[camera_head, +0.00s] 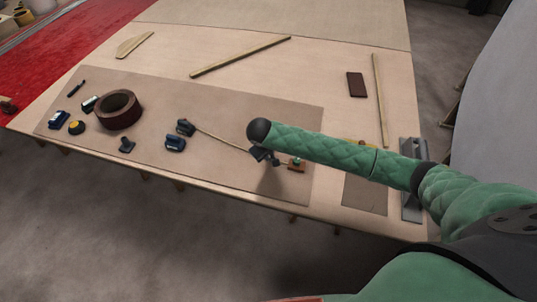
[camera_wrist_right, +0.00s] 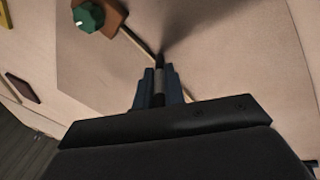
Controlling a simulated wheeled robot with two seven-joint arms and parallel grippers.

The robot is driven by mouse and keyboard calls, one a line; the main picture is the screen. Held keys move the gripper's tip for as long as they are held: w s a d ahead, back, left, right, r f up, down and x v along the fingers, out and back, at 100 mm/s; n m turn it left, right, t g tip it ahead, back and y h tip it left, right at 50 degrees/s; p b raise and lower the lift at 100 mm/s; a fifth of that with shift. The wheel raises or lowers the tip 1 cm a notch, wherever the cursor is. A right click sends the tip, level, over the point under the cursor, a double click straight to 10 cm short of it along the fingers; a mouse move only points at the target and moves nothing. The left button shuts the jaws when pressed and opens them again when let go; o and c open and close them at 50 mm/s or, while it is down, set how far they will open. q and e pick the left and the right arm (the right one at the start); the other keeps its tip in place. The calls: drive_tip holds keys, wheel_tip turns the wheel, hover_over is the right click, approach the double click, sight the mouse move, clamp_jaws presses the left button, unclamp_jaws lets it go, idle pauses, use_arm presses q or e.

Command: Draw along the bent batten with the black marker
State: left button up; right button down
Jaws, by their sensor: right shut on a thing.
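The thin bent batten (camera_head: 222,138) lies on the brown board, curving from a dark blue weight (camera_head: 186,127) toward a wooden block with a green knob (camera_head: 297,164). In the right wrist view the batten (camera_wrist_right: 137,42) runs from the green-knobbed block (camera_wrist_right: 90,17) to beneath my fingers. My right gripper (camera_head: 265,157) is over the batten's right part, close to the block. It is shut on a slim marker (camera_wrist_right: 159,76) with a dark tip, which points at the board beside the batten. I cannot tell whether the tip touches. My left gripper is out of view.
Other dark blue weights (camera_head: 175,144) stand near the batten. A brown ring (camera_head: 104,118), a yellow-black round tool (camera_head: 76,128) and a dark pen-like stick (camera_head: 76,88) are at left. Wooden strips (camera_head: 240,57) lie at the back. The board's middle front is mostly clear.

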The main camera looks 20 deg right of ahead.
idle(0.7)
drive_tip(key=shift+w+a+p, duration=0.1)
drive_tip(key=shift+a+p, duration=0.1)
drive_tip(key=shift+p, duration=0.1)
drive_tip(key=shift+w+a, duration=0.3)
drive_tip(key=shift+a+p, duration=0.1)
drive_tip(key=shift+p, duration=0.2)
drive_tip(key=shift+w+a, duration=0.45)
drive_tip(key=shift+w+a+p, duration=0.2)
drive_tip(key=shift+a+p, duration=0.05)
drive_tip(key=shift+p, duration=0.1)
drive_tip(key=shift+w+a, duration=0.25)
drive_tip(key=shift+a, duration=0.1)
